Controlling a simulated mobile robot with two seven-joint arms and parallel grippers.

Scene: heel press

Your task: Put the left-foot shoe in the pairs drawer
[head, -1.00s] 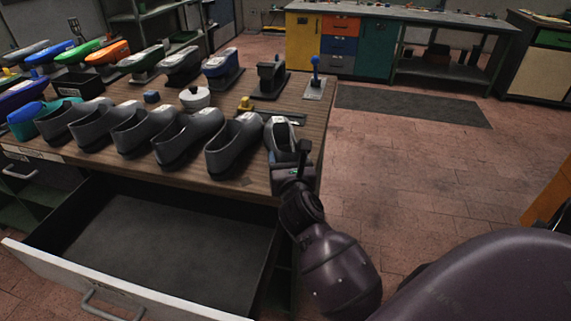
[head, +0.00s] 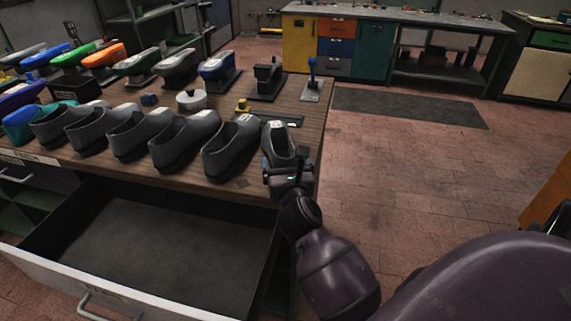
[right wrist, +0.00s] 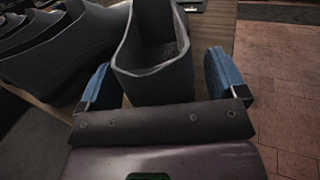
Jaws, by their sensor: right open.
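A grey shoe (head: 277,140) stands at the right end of a row on the table, its heel end toward me. My right gripper (head: 287,164) is open at its heel. In the right wrist view the blue-padded fingers of the gripper (right wrist: 163,82) stand on either side of the shoe's heel (right wrist: 156,84), with a gap on each side. Several similar grey shoes (head: 183,140) stand to its left; I cannot tell which are left-foot. An open drawer (head: 50,277) with an empty dark floor is below the table's front edge. My left gripper is out of view.
The floor to the right is open.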

